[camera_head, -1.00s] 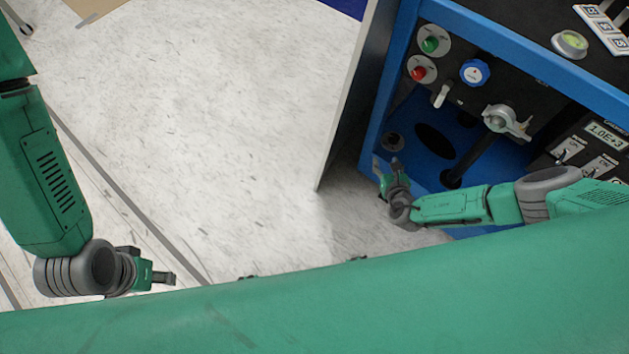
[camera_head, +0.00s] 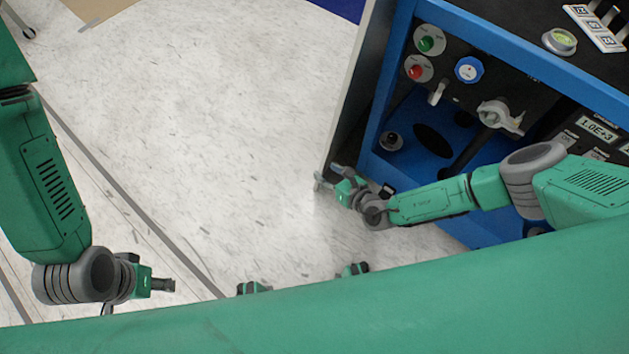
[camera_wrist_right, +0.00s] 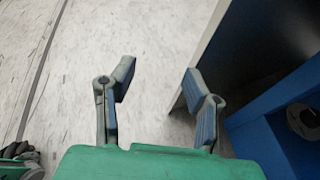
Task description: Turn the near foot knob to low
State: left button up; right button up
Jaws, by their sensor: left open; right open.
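A small dark round knob (camera_head: 391,140) sits low on the blue base inside the cart's frame; it may be the near foot knob, but its setting is too small to read. In the right wrist view a grey round part (camera_wrist_right: 303,121) on the blue base shows at the right edge, partly cut off. My right gripper (camera_head: 328,181) is open and empty, over the floor just left of the cart's near corner and apart from the knob. Its open fingers (camera_wrist_right: 157,82) frame bare floor in the wrist view. My left gripper (camera_head: 165,285) is open and empty over the floor at lower left.
The blue-framed cart (camera_head: 375,105) carries a green button (camera_head: 426,44), a red button (camera_head: 417,72), a blue dial (camera_head: 468,69) and a grey valve handle (camera_head: 499,116). A grey side panel (camera_head: 352,95) edges it at left. The floor (camera_head: 210,120) between is clear.

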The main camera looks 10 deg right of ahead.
jog(key=shift+s+a+r+n+g+y, duration=0.15)
jog(key=shift+s+a+r+n+y, duration=0.2)
jog(key=shift+a, duration=0.35)
jog(key=shift+s+a+r+n+g+y, duration=0.2)
jog(key=shift+s+a+y, duration=0.1)
jog(key=shift+s+a, duration=0.25)
jog(key=shift+s+a+r+n+g+y, duration=0.15)
jog(key=shift+s+a+r+n+y, duration=0.15)
jog(key=shift+a, duration=0.5)
jog(key=shift+f, duration=0.1)
